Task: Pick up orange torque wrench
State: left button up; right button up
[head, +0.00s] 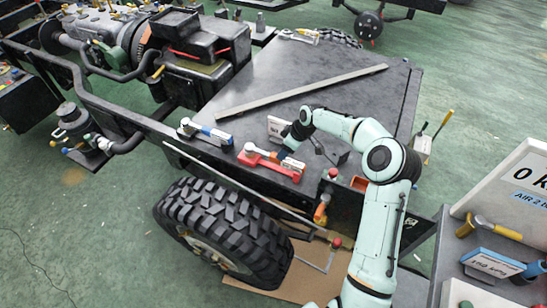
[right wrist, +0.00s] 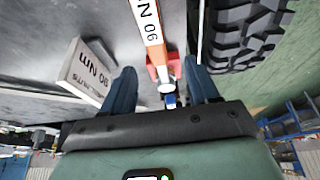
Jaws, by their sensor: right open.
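The orange torque wrench (head: 283,155), with a white label, lies in a red holder (head: 255,158) at the front edge of the dark plate, above the tyre. In the right wrist view the wrench (right wrist: 150,30) runs up between my fingers, its label reading upside down, with the red holder around its lower part. My right gripper (head: 292,133) is just over the wrench in the head view. In the right wrist view its two dark blue fingers (right wrist: 160,72) stand apart, one on each side of the wrench, with no contact visible. My left gripper is not in view.
A white label block (right wrist: 90,75) stands beside the wrench on the plate. A blue wrench (head: 205,131) lies to the left. A long metal bar (head: 300,92) crosses the plate. A large tyre (head: 225,230) is below the edge. A tool cart (head: 500,245) stands at right.

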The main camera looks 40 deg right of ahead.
aim_at(273, 159)
jog(key=x, duration=0.3)
jog(key=shift+w+f, duration=0.1)
jog(key=p+x, duration=0.1)
jog(key=x, duration=0.4)
jog(key=shift+w+d+f, duration=0.15)
jog(key=shift+w+f, duration=0.05)
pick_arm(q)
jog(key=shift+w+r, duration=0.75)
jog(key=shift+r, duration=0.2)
pick_arm(e)
jog(key=shift+s, duration=0.15)
jog(key=shift+c, duration=1.2)
grip_shut()
jog(key=shift+r, duration=0.1)
